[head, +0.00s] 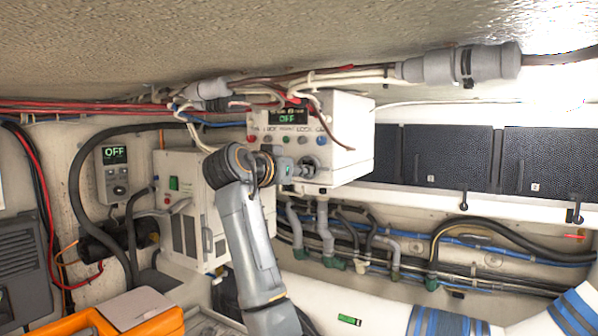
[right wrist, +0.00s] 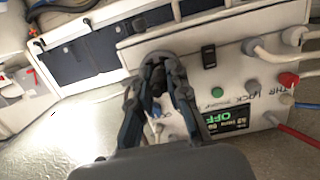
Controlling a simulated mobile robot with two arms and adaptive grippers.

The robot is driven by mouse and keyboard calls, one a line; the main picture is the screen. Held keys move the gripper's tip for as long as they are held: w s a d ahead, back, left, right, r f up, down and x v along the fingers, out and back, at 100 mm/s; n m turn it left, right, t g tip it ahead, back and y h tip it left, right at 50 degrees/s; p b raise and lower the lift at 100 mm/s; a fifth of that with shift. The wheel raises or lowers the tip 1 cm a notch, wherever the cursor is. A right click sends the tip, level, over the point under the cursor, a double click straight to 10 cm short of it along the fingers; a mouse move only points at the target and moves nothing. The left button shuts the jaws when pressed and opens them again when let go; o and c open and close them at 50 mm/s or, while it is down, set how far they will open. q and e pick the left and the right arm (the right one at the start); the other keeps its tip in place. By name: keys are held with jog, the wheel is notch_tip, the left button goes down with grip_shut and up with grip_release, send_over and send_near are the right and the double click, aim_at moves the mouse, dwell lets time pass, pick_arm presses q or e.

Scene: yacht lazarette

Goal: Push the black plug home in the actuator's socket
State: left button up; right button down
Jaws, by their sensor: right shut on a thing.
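My right gripper (head: 306,168) reaches the lower front of a white control box (head: 345,140) with a lit "OFF" display, which I take to be the actuator. In the right wrist view the two fingers of my right gripper (right wrist: 160,65) are closed together against the box face. A small dark piece (right wrist: 157,84) shows between them; it looks like the black plug. The fingers hide its tip and the socket, so I cannot tell how deep it sits. In the head view the plug is hidden by the gripper. My left gripper is not in view.
Cables enter the box close to the gripper. A second white cabinet (head: 188,215) stands left, behind my arm. Black panels (head: 460,155) line the right. An orange case (head: 130,315) lies low at left.

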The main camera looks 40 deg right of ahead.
jog(key=shift+r, duration=0.1)
jog(key=c, duration=1.6)
grip_release()
jog(key=o, duration=0.4)
jog(key=shift+d, duration=0.1)
jog(key=shift+w, duration=0.15)
jog(key=v, duration=1.2)
